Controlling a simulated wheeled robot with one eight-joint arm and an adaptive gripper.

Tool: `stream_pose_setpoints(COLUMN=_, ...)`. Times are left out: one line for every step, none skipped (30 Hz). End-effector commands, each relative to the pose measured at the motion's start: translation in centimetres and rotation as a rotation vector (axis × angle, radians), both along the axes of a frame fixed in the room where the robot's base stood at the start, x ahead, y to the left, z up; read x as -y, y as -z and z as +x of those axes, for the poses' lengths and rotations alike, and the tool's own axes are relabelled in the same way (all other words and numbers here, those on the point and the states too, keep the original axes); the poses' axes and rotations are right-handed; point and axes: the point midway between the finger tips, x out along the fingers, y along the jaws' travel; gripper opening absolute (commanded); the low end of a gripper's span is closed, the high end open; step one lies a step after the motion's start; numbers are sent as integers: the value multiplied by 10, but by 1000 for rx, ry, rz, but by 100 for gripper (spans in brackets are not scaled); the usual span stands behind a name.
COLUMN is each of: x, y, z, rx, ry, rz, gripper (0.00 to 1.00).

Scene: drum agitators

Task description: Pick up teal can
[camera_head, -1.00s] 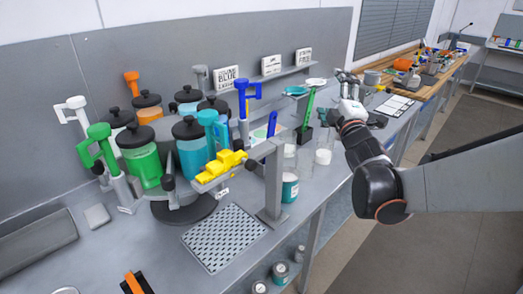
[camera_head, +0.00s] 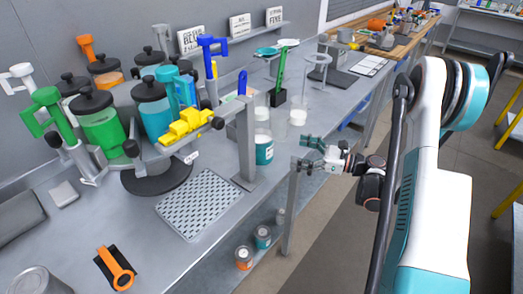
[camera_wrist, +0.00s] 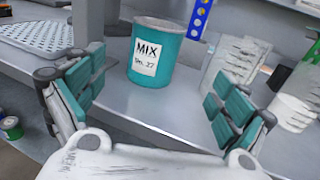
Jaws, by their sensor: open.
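The teal can (camera_head: 264,153) stands upright near the front edge of the grey bench, beside a grey post. In the wrist view the teal can (camera_wrist: 180,45) shows a white label reading "MIX". My gripper (camera_head: 306,153) is off the front edge of the bench, to the right of the can. In the wrist view my gripper (camera_wrist: 155,88) has its teal-padded fingers spread wide, with the can beyond and between them. Nothing is held, and the fingers look apart from the can.
A perforated tray (camera_head: 199,204) lies left of the post. A yellow clamp (camera_head: 186,127) sticks out above the bench near the post. Clear glassware (camera_head: 297,130) stands behind the can. Small cans (camera_head: 262,237) sit on a lower shelf. The floor to the right is open.

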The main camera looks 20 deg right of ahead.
Motion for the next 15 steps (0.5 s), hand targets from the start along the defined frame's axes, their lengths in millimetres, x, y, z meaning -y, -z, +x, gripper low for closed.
stream_pose_setpoints(x=-3, y=4, z=0, rx=1, ry=-6, rz=-7, gripper=93)
stream_pose_setpoints(x=-5, y=5, z=2, rx=2, ry=-9, rz=-10, gripper=93)
stream_pose_setpoints(x=-10, y=6, z=4, rx=2, ry=-11, rz=-11, gripper=93)
stream_pose_setpoints(x=-14, y=6, z=7, rx=2, ry=-12, rz=-11, gripper=93)
stream_pose_setpoints(x=-19, y=6, z=10, rx=2, ry=-12, rz=-11, gripper=93)
stream_pose_setpoints(x=-26, y=6, z=15, rx=2, ry=-12, rz=-10, gripper=93)
stream_pose_setpoints(x=-31, y=6, z=18, rx=2, ry=-13, rz=-10, gripper=93)
stream_pose_setpoints(x=-35, y=6, z=22, rx=2, ry=-12, rz=-10, gripper=93)
stream_pose_setpoints(x=-42, y=6, z=26, rx=1, ry=-12, rz=-9, gripper=93)
stream_pose_setpoints(x=-46, y=6, z=30, rx=1, ry=-12, rz=-9, gripper=93)
stream_pose_setpoints(x=-50, y=6, z=33, rx=1, ry=-11, rz=-8, gripper=93)
stream_pose_setpoints(x=-55, y=6, z=36, rx=1, ry=-11, rz=-8, gripper=93)
stream_pose_setpoints(x=-58, y=5, z=39, rx=1, ry=-10, rz=-8, gripper=93)
stream_pose_setpoints(x=-61, y=5, z=41, rx=1, ry=-9, rz=-8, gripper=93)
stream_pose_setpoints(x=-64, y=5, z=43, rx=1, ry=-9, rz=-8, gripper=93)
